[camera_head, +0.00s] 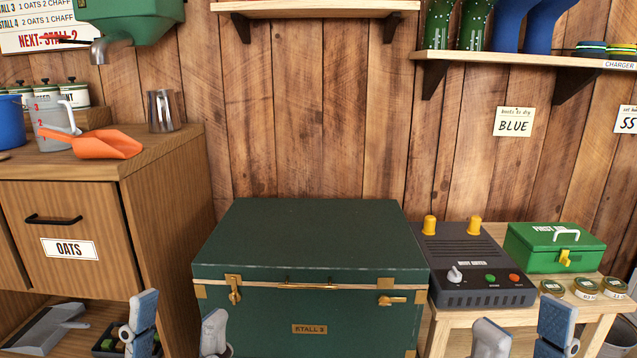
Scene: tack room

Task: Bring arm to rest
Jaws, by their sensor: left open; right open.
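My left gripper (178,325) shows at the bottom edge left of centre, with its two grey-blue fingers apart and nothing between them. It is in front of the gap between the wooden cabinet (165,220) and the dark green trunk (310,240). My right gripper (523,330) shows at the bottom right, its fingers also apart and empty. It is in front of the small wooden table (595,308). Both arms behind the fingers are out of the frame.
The closed trunk stands in the middle. A dark control box (475,262), a green first aid box (553,247) and small tins (586,288) stand on the table. An orange scoop (108,144) and a metal jug (164,110) are on the cabinet. A shelf (520,60) holds boots.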

